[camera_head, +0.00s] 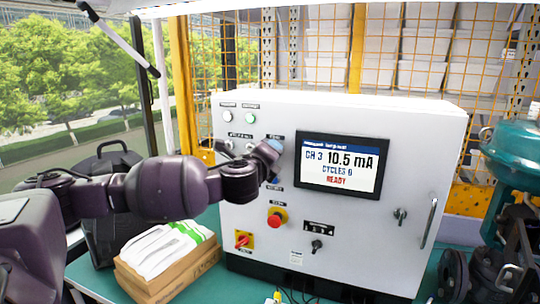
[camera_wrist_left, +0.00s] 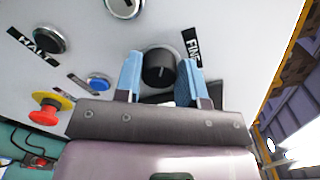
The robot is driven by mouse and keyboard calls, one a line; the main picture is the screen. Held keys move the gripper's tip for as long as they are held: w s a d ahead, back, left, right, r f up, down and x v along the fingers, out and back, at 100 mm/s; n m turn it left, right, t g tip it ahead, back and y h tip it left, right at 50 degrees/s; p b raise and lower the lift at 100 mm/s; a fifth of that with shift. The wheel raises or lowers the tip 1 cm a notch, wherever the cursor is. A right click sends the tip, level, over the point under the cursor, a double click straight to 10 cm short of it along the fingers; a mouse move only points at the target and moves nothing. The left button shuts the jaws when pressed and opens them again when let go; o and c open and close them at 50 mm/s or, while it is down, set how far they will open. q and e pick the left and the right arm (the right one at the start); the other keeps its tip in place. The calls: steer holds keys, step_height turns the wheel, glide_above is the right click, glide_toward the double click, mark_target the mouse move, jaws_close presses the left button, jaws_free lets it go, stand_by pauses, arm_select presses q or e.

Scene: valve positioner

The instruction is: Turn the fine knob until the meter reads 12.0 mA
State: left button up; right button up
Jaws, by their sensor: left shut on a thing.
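The meter screen (camera_head: 338,165) on the white cabinet's front reads CH 3, 10.5 mA, CYCLES 0 and READY in red. The fine knob (camera_wrist_left: 158,67) is black and round with a pointer mark, beside a label reading FINE in the left wrist view. My left gripper (camera_wrist_left: 158,80) has its blue fingertips on either side of this knob and is shut on it. In the head view my left gripper (camera_head: 272,162) is at the panel just left of the screen and hides the knob. My right gripper is in neither view.
A red emergency button (camera_head: 277,219) and a red-yellow switch (camera_head: 243,240) sit below my left arm. A blue button (camera_wrist_left: 98,82) and the HALT button (camera_wrist_left: 49,39) are near the knob. Boxes (camera_head: 165,262) lie at lower left; a teal valve actuator (camera_head: 512,150) stands right.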

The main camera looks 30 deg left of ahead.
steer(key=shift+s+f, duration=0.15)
arm_select(q)
steer(key=shift+n, duration=0.3)
steer(key=o, duration=0.9)
steer(key=b+v, duration=0.1)
steer(key=v, duration=0.9)
steer(key=shift+s, duration=0.4)
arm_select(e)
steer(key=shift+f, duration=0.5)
arm_select(q)
steer(key=shift+d, duration=0.1)
